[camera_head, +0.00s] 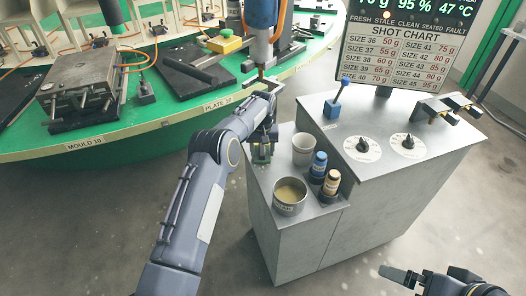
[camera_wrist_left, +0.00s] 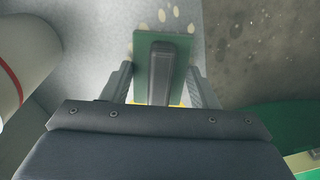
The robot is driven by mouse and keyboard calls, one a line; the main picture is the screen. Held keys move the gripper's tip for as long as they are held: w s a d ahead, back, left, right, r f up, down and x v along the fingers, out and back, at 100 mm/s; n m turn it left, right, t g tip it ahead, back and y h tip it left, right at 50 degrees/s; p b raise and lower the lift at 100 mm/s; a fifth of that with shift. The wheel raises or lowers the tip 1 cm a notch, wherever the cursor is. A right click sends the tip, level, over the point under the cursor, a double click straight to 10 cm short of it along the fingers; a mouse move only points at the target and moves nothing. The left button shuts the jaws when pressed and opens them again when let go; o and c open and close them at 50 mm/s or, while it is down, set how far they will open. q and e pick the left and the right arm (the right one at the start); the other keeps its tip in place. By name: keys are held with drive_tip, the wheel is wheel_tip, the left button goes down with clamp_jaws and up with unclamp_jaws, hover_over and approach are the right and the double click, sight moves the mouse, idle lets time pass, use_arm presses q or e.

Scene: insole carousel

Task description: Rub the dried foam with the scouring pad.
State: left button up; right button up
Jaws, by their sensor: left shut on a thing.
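My left gripper (camera_head: 264,146) is shut on the scouring pad (camera_head: 261,157), low at the left part of the grey metal cabinet top. In the left wrist view the scouring pad (camera_wrist_left: 143,55) is a green slab with a dark grip between the two fingers. Pale oval spots, seemingly the dried foam (camera_wrist_left: 176,13), lie on the grey top just beyond the pad. The pad covers part of this area; I cannot tell whether it touches the surface. My right gripper (camera_head: 408,277) is at the bottom right, away from the cabinet, over the floor; its jaw opening is unclear.
A white cup (camera_head: 303,150), a tin of beige liquid (camera_head: 289,197) and two small bottles (camera_head: 319,165) stand close right of my left gripper. A blue-handled lever (camera_head: 338,104) and dials are on the higher cabinet top. The green carousel (camera_head: 150,140) with moulds is at left.

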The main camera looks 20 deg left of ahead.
use_arm(q)
drive_tip(key=shift+w+a+r, duration=0.15)
drive_tip(key=shift+a+r, duration=0.05)
drive_tip(key=shift+a, duration=0.1)
